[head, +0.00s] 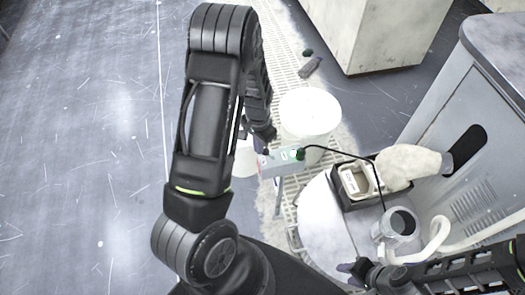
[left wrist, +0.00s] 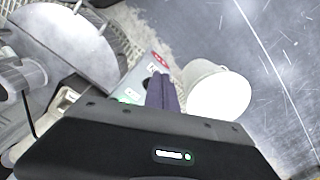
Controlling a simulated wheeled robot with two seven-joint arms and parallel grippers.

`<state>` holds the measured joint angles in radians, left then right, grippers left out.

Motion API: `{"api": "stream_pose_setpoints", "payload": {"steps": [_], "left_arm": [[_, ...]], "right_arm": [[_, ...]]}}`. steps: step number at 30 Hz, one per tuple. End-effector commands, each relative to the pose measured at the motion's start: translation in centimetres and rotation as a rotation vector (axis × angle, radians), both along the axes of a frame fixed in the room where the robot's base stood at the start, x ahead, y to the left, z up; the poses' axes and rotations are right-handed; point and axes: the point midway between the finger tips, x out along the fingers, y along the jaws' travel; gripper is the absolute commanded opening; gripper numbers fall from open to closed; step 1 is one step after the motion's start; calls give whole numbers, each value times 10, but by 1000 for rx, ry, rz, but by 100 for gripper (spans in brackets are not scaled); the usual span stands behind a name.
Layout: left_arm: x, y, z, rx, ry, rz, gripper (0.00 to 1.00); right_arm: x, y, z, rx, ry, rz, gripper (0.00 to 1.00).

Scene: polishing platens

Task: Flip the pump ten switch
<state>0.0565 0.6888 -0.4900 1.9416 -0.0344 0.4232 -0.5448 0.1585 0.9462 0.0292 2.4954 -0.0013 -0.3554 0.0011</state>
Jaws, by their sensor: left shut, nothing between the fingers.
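A small grey box (head: 281,162) with a red mark and a green mark on top stands beside a white bucket in the head view. It also shows in the left wrist view (left wrist: 133,90), partly covered by my gripper. A black cable runs from the box to the right. My left gripper (head: 264,143) is shut and empty, with its dark fingers at the box's left end. In the left wrist view its purple fingers (left wrist: 162,92) overlap the box; I cannot tell whether they touch it. The switch lever is too small to make out. My right gripper (head: 352,268) is low, away from the box.
The white bucket (head: 310,112) stands just behind the box. A round pale platen (head: 325,215) lies in front, with a black tray (head: 350,198) and a metal cup (head: 400,222) to its right. A grey cabinet (head: 455,120) stands at right. The left floor is open.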

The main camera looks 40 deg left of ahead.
Motion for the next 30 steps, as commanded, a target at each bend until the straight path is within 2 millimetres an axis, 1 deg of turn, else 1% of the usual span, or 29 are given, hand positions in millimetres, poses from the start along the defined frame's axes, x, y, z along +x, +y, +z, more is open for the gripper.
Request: {"api": "stream_pose_setpoints", "payload": {"steps": [6,11,14,30], "left_arm": [[0,0,-4,0,0,0,0],[0,0,-1,0,0,0,0],[0,0,5,0,0,0,0],[0,0,53,0,-1,0,0]], "right_arm": [[0,0,-3,0,0,0,36],[0,0,-1,0,0,0,36],[0,0,4,0,0,0,36],[0,0,39,0,0,0,36]]}}
